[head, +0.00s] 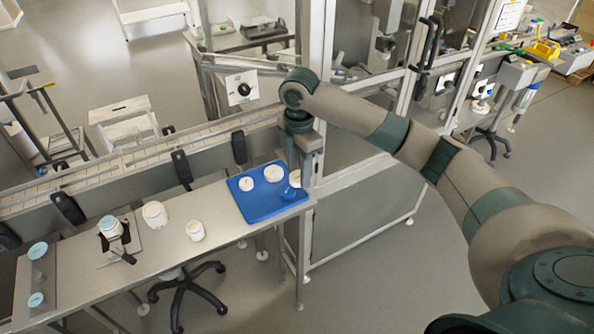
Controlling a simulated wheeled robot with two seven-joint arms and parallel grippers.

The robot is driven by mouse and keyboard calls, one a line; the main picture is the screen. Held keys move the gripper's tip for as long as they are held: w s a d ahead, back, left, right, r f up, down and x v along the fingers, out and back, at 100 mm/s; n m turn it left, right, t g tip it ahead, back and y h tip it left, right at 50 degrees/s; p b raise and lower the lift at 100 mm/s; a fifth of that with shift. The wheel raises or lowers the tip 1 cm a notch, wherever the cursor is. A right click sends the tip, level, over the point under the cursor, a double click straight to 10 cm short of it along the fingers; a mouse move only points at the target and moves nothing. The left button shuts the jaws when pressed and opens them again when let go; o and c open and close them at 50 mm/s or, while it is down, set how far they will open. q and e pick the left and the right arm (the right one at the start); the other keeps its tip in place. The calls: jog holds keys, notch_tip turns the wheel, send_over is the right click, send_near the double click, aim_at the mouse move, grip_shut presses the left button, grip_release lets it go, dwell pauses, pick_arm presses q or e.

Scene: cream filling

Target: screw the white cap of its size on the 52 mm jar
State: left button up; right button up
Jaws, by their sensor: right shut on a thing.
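My right gripper (297,172) points down over the right side of the blue tray (259,213). It is shut on a white cap (295,179), mostly hidden by the fingers; I cannot tell whether the cap touches the tray. Two other white caps lie in the tray, a smaller one (246,184) and a larger one (273,173). A white jar with a pale blue top (110,228) stands in a dark holder on the bench. A wide white jar (154,215) and a smaller one (195,230) stand beside it. Sizes are not readable. My left gripper is out of view.
The steel bench (176,255) has bare room between the small jar and the tray. A conveyor (130,160) with dark brackets runs behind it. A dark plate with pale blue discs (38,250) lies at the left end. A glazed machine frame (318,120) stands close behind my right gripper.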

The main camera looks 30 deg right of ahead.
jog(key=shift+a, duration=0.1)
jog(key=shift+s+a+r+m+b, duration=0.25)
jog(key=shift+s+a+m, duration=0.35)
jog(key=shift+m, duration=0.3)
jog(key=s+a+m+b, duration=0.2)
jog(key=s+a+m, duration=0.2)
jog(key=s+m, duration=0.3)
jog(key=s+a+m+b, duration=0.2)
jog(key=s+a+m, duration=0.1)
jog(key=s+m, duration=0.4)
jog(key=shift+a+r+m, duration=0.25)
jog(key=shift+a+m, duration=0.15)
jog(key=shift+m, duration=1.1)
jog(key=shift+s, duration=0.1)
